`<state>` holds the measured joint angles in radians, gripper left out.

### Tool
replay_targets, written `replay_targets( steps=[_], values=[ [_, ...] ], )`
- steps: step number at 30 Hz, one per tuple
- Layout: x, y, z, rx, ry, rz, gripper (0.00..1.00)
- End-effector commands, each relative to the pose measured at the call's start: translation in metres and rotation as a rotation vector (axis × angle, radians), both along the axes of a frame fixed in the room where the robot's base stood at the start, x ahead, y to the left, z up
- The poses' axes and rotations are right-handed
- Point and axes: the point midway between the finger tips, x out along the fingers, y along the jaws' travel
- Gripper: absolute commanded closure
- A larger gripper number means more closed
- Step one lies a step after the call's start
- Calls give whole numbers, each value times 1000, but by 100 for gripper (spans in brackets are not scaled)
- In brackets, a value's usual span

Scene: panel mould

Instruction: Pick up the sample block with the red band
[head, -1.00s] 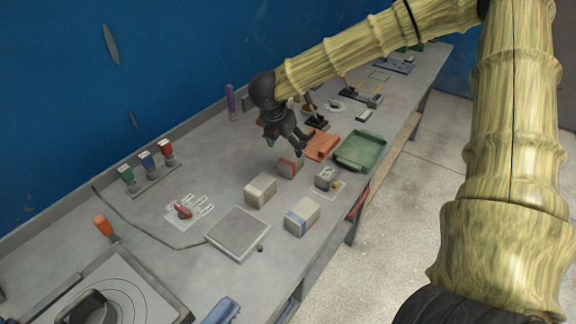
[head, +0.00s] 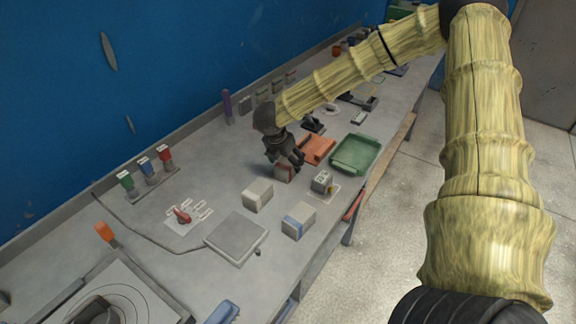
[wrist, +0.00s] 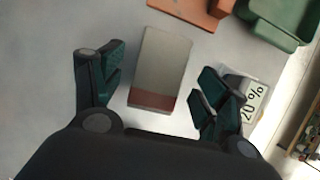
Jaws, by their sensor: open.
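The sample block with the red band (head: 283,174) stands on the grey bench, partly hidden by my gripper in the head view. In the wrist view the block (wrist: 161,65) shows its pale top and a dark red band on its near side. My gripper (head: 285,163) is right above it. In the wrist view my gripper (wrist: 155,90) is open, one finger on each side of the block, with a gap to both. The fingers do not appear to touch it.
A plain block (head: 258,195) and a blue-banded block (head: 299,221) stand nearer. A small labelled block (head: 322,181) is close on the right. An orange tray (head: 317,149) and a green tray (head: 356,153) lie behind. A flat grey plate (head: 236,238) is in front.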

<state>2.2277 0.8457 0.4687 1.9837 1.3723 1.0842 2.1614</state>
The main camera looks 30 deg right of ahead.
Motion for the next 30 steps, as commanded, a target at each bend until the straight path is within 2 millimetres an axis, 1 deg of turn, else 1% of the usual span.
replay_targets(
  steps=[6,9,17,18,26,27,28,30],
  values=[
    [3,-6,-17,0,1,0,26],
    [4,-8,-22,0,1,0,26],
    [5,-8,-24,0,0,0,26],
    [5,-8,-24,0,0,0,28],
    [4,-8,-24,1,0,0,75],
    [4,-8,-24,1,0,0,82],
    [5,-8,-23,0,-1,0,86],
    [5,-8,-23,0,-1,0,86]
  ],
)
